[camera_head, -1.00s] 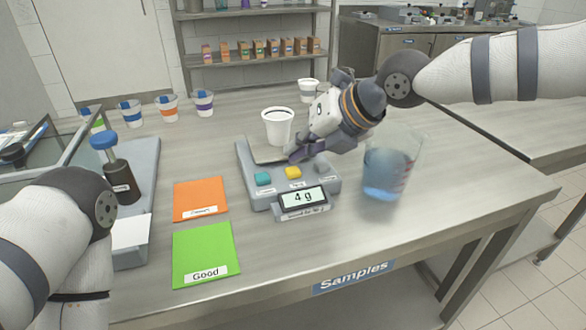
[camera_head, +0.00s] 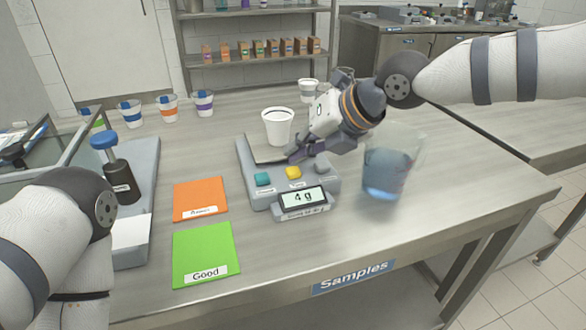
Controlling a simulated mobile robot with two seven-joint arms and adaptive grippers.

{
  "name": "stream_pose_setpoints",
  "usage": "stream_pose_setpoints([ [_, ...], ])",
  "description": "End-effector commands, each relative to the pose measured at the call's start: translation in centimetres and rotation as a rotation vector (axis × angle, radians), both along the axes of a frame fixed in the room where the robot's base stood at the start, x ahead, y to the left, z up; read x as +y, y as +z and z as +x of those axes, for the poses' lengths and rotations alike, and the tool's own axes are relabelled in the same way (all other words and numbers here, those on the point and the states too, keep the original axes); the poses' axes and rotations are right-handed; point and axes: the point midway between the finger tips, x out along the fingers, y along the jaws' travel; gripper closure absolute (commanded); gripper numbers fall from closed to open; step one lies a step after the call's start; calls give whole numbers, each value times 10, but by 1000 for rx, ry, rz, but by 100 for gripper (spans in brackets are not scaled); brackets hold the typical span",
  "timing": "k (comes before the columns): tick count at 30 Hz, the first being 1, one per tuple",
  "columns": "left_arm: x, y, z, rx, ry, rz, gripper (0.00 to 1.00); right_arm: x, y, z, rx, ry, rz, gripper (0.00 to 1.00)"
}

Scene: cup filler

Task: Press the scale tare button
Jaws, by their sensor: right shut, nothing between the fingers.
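The grey scale (camera_head: 258,196) stands on the metal table, its display (camera_head: 303,198) reading "4 g". Three buttons sit on its front part: teal (camera_head: 263,179), yellow (camera_head: 293,172) and grey (camera_head: 322,167). Their labels are too small to read. My right gripper (camera_head: 291,157) is shut and empty, its tips pointing down-left just behind the yellow button. I cannot tell whether the tips touch the scale.
Orange (camera_head: 200,194) and green (camera_head: 205,250) mats lie to the left, beside a device with a blue-topped bottle (camera_head: 118,175). Front right of the table is clear.

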Motion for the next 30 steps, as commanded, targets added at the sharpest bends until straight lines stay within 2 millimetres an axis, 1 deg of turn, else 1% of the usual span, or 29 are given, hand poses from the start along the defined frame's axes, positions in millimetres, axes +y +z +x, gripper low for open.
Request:
stream_pose_setpoints([
  [6, 0, 2, 2, -6, 0, 0, 100, 0, -7, 0, -1, 0, 1, 100],
  [30, 0, 2, 2, -6, 0, 0, 100, 0, -13, 0, 1, 0, 0, 100],
])
